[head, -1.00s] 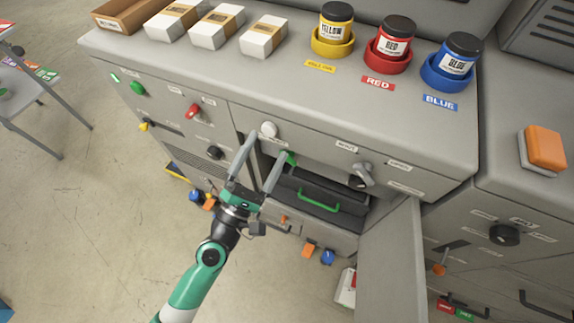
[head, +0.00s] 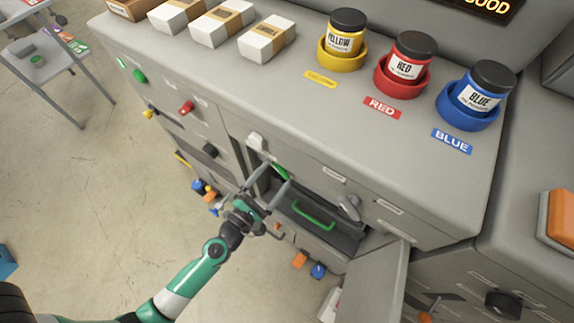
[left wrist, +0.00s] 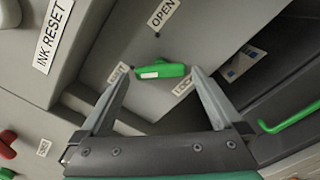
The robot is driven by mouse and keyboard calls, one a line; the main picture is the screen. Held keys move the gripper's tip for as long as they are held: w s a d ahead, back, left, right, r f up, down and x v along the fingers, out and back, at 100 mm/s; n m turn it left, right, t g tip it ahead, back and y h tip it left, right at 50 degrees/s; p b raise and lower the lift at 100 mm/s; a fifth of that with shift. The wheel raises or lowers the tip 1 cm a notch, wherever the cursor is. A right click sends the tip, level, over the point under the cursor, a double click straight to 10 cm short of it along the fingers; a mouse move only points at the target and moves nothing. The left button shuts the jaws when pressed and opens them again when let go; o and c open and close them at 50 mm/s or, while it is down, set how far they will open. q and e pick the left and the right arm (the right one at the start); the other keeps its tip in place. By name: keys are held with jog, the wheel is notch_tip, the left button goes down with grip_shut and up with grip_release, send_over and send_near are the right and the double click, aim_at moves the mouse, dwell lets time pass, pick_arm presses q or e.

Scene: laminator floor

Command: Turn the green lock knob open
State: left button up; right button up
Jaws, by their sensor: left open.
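The green lock knob (left wrist: 160,71) is a bar-shaped handle on a grey panel, lying nearly level below an OPEN label (left wrist: 162,13). Smaller labels sit left and right of it; the right one (left wrist: 183,87) seems to read LOCK. The knob also shows in the head view (head: 280,172), partly behind my fingers. My left gripper (head: 275,172) is open, its two fingertips on either side of the knob in the left wrist view (left wrist: 160,72). I cannot tell whether they touch it. My right gripper is not in view.
A white knob (head: 256,142) is up and left. Yellow, red and blue jars (head: 478,95) stand on the counter (head: 290,95).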

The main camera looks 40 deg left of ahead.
pick_arm(q)
jog(key=shift+w+a, duration=0.1)
jog(key=shift+w, duration=0.7)
jog(key=shift+s, duration=0.1)
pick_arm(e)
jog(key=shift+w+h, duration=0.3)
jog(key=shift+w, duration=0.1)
pick_arm(q)
jog(key=shift+s, duration=0.1)
jog(key=shift+c, duration=0.2)
jog(key=c, duration=1)
jog(key=shift+c, duration=0.2)
